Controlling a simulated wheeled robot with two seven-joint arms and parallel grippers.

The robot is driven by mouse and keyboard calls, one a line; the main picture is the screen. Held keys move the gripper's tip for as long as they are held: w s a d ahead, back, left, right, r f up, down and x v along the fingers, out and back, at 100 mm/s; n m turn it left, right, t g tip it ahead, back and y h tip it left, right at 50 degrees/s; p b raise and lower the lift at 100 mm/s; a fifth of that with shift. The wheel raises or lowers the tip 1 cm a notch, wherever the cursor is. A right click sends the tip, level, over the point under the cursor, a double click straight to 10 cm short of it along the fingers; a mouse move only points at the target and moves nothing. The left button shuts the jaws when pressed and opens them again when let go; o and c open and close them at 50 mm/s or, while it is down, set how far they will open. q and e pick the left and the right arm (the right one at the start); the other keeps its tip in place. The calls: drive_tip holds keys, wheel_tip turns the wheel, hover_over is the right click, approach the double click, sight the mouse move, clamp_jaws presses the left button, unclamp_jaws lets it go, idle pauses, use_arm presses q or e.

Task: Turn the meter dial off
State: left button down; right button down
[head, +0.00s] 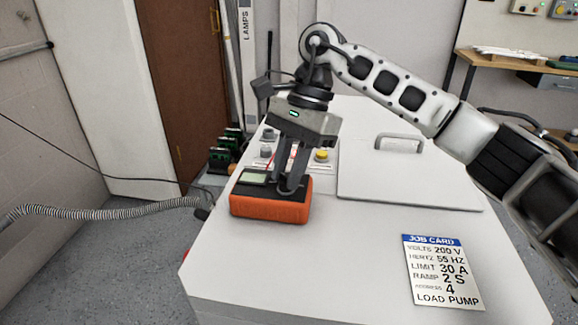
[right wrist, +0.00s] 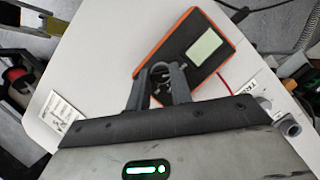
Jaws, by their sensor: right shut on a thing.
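The orange and dark meter (head: 268,207) lies on the white cabinet top, its pale screen (head: 254,177) at the left of its face. It also shows in the right wrist view (right wrist: 176,47). My right gripper (head: 287,186) reaches down onto the right part of the meter's face. In the right wrist view its fingertips (right wrist: 160,73) are closed around the small dark dial. The fingers cover most of the dial, so its pointer setting cannot be read. My left gripper is in neither view.
A job card (head: 441,272) lies at the front right of the white top (head: 340,255). Behind the meter are grey knobs and a yellow button (head: 321,155). A lid with a handle (head: 400,142) is at the right. A red lead runs by the meter.

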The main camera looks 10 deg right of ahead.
drive_tip(key=shift+n, duration=0.6)
drive_tip(key=shift+h, duration=0.3)
drive_tip(key=c, duration=1.2)
unclamp_jaws()
drive_tip(key=shift+c, duration=0.2)
drive_tip(key=shift+r, duration=0.1)
use_arm(q)
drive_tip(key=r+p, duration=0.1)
drive_tip(key=p, duration=0.2)
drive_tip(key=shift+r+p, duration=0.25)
drive_tip(key=shift+p, duration=0.05)
use_arm(e)
drive_tip(key=v, duration=1.5)
drive_tip(key=shift+w+d+r, duration=0.2)
drive_tip(key=shift+w+r, duration=0.1)
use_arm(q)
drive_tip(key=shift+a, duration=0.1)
